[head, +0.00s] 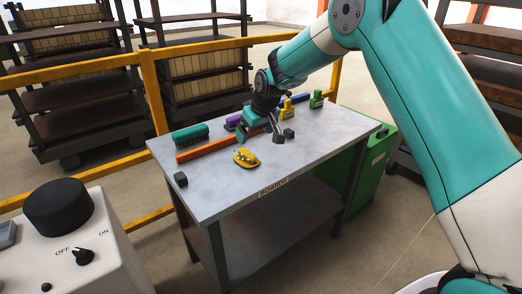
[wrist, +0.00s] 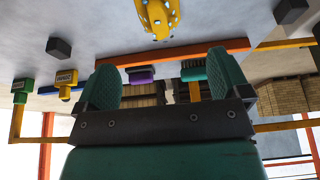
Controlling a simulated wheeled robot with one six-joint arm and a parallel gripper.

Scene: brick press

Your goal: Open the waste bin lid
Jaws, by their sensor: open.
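The green waste bin (head: 372,158) stands on the floor at the right end of the grey table, with a pale label on its side. The table and my arm are in front of part of it, and I cannot tell its lid's state for certain. The bin does not clearly show in the wrist view. My gripper (head: 277,134) is over the back half of the table, left of the bin and apart from it. In the wrist view its two teal fingers (wrist: 163,65) are spread, with nothing held between them.
On the table (head: 215,205) are a yellow object (head: 246,158), an orange bar (head: 205,151), a green brush (head: 190,135), small dark blocks (head: 181,180), and yellow (head: 287,111) and green (head: 316,99) labelled items. A yellow railing (head: 153,90) runs behind. A control box (head: 75,245) stands front left.

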